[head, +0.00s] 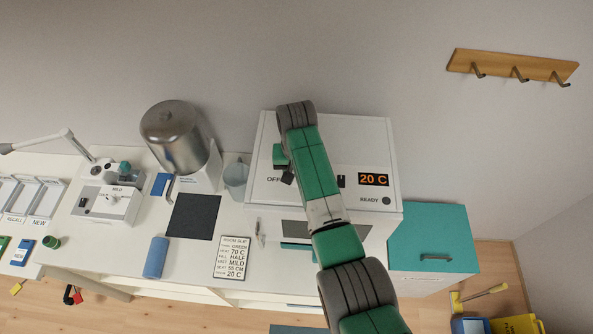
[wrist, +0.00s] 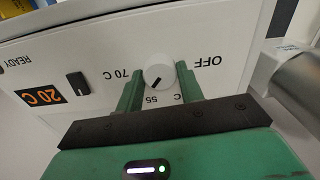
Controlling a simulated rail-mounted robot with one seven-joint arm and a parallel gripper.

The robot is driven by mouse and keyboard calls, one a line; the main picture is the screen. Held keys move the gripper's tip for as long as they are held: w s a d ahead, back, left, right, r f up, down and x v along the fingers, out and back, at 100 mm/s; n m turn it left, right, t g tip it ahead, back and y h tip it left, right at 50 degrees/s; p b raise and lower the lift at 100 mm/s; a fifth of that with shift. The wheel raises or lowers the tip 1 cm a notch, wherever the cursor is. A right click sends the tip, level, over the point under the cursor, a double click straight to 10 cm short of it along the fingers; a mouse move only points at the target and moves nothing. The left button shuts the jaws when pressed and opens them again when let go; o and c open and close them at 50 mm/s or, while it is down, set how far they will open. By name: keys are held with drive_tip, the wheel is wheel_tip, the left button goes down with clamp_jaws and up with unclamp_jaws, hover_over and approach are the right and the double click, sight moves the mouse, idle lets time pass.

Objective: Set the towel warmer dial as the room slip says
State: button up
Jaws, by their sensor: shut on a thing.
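The towel warmer (head: 262,205) is a white box with a sloped front panel, and my arm crosses it. Its white round dial (wrist: 158,72) shows in the wrist view, with OFF, 55 C and 70 C marked around it. The dial's dark pointer line points toward the 55 C mark. My gripper (wrist: 158,80) is shut on the dial, one green finger at each side. In the head view my arm hides the dial. The room slip (head: 233,258) lies on the counter; it shows 70 C, HALF, MILD, 55 CM and 20 C lines.
The panel also has an orange 20 C display (head: 373,179), a black switch (wrist: 77,84) and a dark READY lamp (head: 386,201). A metal urn (head: 174,135) and a grey cup (head: 236,174) stand to the left. A teal-topped cabinet (head: 430,230) stands at right.

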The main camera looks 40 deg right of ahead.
drive_tip(key=m, duration=0.5)
drive_tip(key=shift+r+m, duration=0.1)
drive_tip(key=shift+m, duration=2.3)
drive_tip(key=o, duration=1)
wheel_tip(320, 180, up, 8)
drive_tip(key=shift+f+b, duration=0.1)
drive_tip(key=shift+b, duration=0.65)
